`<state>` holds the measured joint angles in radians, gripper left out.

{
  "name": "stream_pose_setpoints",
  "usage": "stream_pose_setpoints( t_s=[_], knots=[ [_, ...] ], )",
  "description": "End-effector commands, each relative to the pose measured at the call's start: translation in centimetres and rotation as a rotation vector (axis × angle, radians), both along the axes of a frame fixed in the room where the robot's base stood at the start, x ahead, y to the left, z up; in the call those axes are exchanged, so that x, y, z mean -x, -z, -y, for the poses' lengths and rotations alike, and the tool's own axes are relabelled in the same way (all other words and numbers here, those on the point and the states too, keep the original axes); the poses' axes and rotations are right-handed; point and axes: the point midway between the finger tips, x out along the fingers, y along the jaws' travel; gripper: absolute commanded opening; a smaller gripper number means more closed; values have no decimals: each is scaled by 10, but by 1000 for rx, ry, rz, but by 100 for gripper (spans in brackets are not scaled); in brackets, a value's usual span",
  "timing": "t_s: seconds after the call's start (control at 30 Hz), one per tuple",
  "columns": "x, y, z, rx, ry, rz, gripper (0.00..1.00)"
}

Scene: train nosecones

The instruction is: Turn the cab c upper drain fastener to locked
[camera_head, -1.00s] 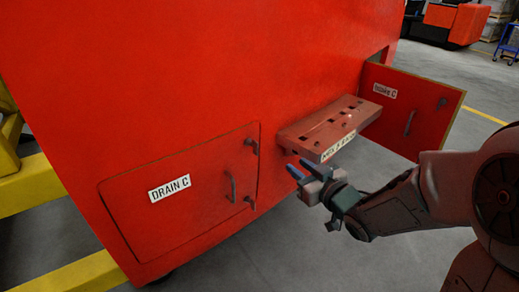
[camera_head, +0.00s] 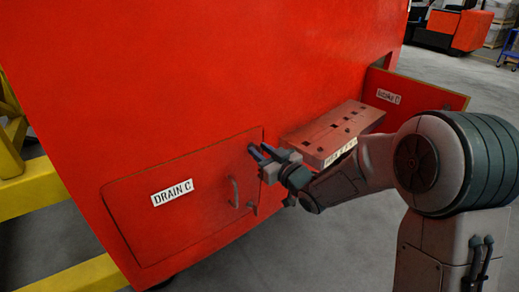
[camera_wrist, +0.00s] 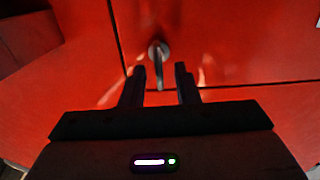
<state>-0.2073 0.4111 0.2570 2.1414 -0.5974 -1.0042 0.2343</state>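The drain C door (camera_head: 180,190) is closed flush in the red cab side, with a "DRAIN C" label and a bar handle (camera_head: 234,191). The upper drain fastener (camera_wrist: 158,52) shows in the wrist view as a small grey round knob with a lever hanging toward my gripper, at the door's seam. In the head view my gripper (camera_head: 258,154) is at the door's upper right corner and mostly hides it. In the wrist view my gripper (camera_wrist: 160,85) is open, its two fingers on either side of the lever's lower end. Contact cannot be told.
The lower fastener (camera_head: 252,208) is at the door's lower right. A red shelf with slots (camera_head: 320,130) juts out just right of my gripper. The intake C door (camera_head: 405,93) stands open beyond it. Yellow beams (camera_head: 40,195) are at left.

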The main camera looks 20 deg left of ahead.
Motion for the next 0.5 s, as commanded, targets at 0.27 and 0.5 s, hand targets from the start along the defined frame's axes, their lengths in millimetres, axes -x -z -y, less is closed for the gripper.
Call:
stream_pose_setpoints(
  t_s=[0.27, 0.5],
  knots=[
    [-8, 0, -10, -1, 1, -1, 28],
    [-8, 0, -10, 0, 1, 0, 12]
  ],
)
